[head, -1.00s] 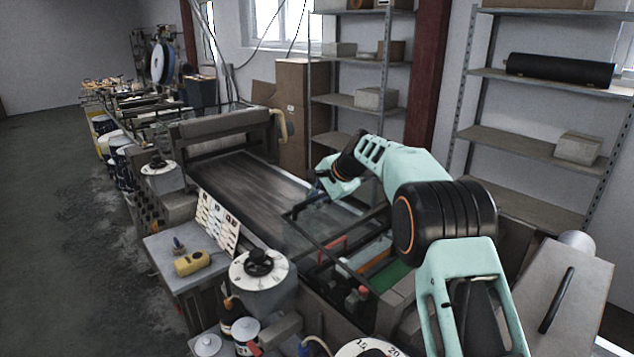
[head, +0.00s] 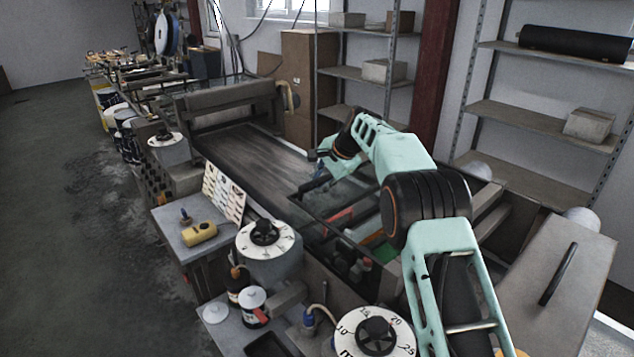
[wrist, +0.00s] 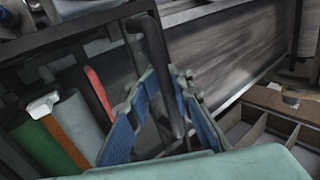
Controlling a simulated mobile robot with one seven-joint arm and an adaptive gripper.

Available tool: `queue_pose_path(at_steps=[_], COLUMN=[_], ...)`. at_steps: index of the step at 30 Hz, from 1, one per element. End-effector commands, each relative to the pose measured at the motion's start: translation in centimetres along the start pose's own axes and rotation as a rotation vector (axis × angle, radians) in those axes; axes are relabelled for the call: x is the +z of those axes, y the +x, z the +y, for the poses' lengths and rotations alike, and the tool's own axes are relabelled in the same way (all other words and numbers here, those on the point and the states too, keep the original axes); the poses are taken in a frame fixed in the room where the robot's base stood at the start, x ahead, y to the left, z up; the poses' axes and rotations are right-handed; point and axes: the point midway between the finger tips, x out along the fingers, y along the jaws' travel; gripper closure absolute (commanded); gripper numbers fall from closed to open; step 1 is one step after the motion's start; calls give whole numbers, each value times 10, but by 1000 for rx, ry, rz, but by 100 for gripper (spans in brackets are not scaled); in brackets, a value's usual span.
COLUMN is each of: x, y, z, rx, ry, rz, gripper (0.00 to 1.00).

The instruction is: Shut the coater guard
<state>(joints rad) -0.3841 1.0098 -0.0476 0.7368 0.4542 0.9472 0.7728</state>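The coater guard (head: 318,215) is a dark-framed, clear panel over the coater, at the near end of the dark belt. In the wrist view its dark frame bar (wrist: 75,38) crosses the upper left, and a dark bar handle (wrist: 158,62) stands out from it. My gripper (head: 312,184) is at the guard's far left edge in the head view. In the wrist view my gripper (wrist: 164,82) has its blue-padded fingers on either side of the handle, with a gap visible on the left. Contact with the handle cannot be told. My arm hides part of the guard.
Green (wrist: 50,145) and grey rollers lie beside the guard's frame. Shelving (head: 540,120) stands behind on the right. The floor at left is clear.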

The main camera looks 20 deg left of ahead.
Motion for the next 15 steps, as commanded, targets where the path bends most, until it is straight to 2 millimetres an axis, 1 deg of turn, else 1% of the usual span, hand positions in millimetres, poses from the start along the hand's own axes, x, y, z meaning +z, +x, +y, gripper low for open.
queue_pose_path(at_steps=[1,3,12,15], x=[-1,-1,0,0], y=[4,4,0,-4], z=[6,5,0,0], rx=[12,9,0,-2], ry=[2,2,1,1], rz=[-2,-1,1,1], gripper=[79,74,74,74])
